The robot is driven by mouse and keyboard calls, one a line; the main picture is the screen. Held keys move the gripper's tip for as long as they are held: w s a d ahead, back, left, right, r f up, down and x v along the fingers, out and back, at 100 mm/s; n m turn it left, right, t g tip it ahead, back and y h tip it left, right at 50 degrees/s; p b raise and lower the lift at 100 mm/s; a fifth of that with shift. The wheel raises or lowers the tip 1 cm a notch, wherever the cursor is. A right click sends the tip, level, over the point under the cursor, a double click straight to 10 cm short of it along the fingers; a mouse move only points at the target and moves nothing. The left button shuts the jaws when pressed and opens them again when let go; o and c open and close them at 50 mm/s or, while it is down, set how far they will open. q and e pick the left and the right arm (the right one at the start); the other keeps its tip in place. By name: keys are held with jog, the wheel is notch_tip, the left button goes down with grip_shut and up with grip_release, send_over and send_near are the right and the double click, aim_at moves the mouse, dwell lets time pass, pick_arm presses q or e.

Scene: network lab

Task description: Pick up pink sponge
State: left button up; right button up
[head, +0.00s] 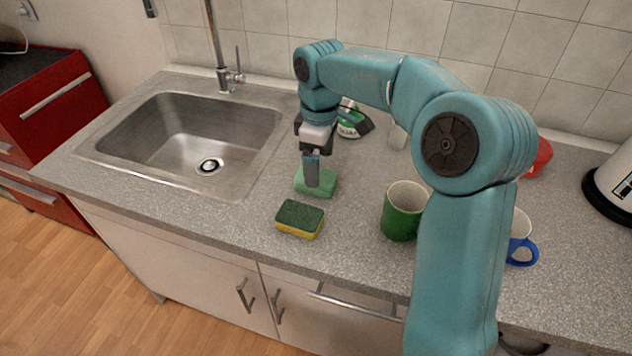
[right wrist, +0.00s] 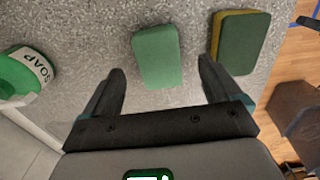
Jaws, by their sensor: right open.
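No pink sponge shows in either view. A plain light green sponge (head: 325,186) lies on the counter right of the sink, and it also shows in the right wrist view (right wrist: 157,50). A yellow sponge with a dark green top (head: 300,218) lies nearer the front edge, and it shows at the upper right of the wrist view (right wrist: 240,42). My right gripper (head: 312,180) points down at the light green sponge and partly hides it. Its open fingers (right wrist: 162,68) appear on either side of that sponge, with gaps. Contact cannot be told. My left gripper is out of view.
The steel sink (head: 150,150) is at left. A green mug (head: 402,212) stands right of the sponges, and a blue mug (head: 522,245) is partly behind my arm. A green soap bottle (head: 352,124) stands behind the gripper. A red object (head: 541,156) is farther right.

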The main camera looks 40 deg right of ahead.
jog(key=f, duration=0.4)
jog(key=shift+w+a+f, duration=0.15)
jog(key=shift+w+f, duration=0.25)
jog(key=shift+f, duration=0.4)
jog(key=shift+c, duration=0.3)
jog(key=c, duration=1)
